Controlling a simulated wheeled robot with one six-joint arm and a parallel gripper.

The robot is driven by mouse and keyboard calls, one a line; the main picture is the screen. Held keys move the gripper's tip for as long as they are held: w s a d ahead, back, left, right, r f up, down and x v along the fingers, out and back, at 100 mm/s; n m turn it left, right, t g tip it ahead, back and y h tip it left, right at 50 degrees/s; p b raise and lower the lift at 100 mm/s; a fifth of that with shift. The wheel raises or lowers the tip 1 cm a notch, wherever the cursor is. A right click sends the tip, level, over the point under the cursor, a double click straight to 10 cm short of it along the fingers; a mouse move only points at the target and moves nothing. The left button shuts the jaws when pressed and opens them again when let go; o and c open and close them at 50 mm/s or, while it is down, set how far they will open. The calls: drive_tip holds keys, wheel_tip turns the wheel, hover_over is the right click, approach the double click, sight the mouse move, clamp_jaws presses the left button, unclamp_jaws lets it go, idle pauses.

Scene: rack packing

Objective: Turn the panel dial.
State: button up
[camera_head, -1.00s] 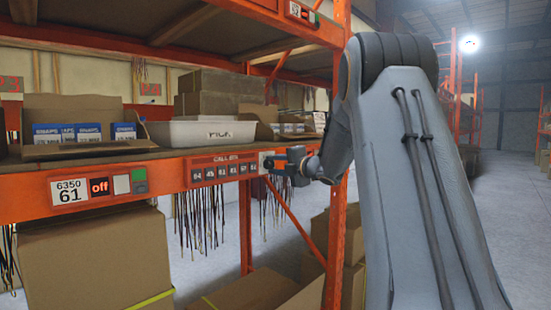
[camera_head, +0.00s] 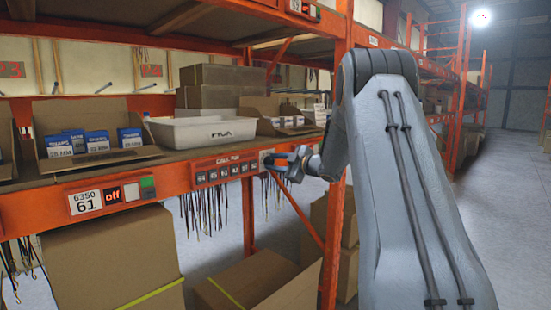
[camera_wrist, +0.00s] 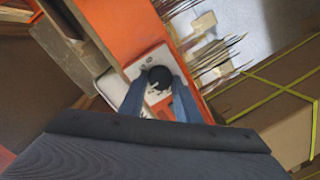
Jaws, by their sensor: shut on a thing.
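The panel dial (camera_wrist: 160,77) is a round dark knob on a white plate (camera_wrist: 147,60) fixed to the orange rack beam. In the wrist view my gripper (camera_wrist: 160,95) has its two blue fingers on either side of the dial, shut on it. In the head view my gripper (camera_head: 274,161) reaches the beam from the right at the end of the number strip. There the dial itself is mostly hidden by the fingers, and only part of the plate (camera_head: 265,155) shows.
On the beam are a row of dark number tiles (camera_head: 225,170) and a label with a red "off" display (camera_head: 112,194). A white bin (camera_head: 203,131) and open cartons stand on the shelf above. Thin cords (camera_head: 204,208) hang below the beam. An orange upright (camera_head: 335,240) stands beside my arm.

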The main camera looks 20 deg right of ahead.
drive_tip(key=shift+m+p, duration=0.35)
drive_tip(key=shift+m, duration=0.15)
drive_tip(key=shift+f, duration=0.1)
drive_tip(key=o, duration=1.1)
drive_tip(key=shift+c, duration=0.2)
drive_tip(key=b+v, duration=0.2)
drive_tip(key=v, duration=0.5)
drive_tip(key=shift+s+d+b, duration=0.2)
drive_tip(key=shift+s+b, duration=0.15)
drive_tip(key=shift+b, duration=0.05)
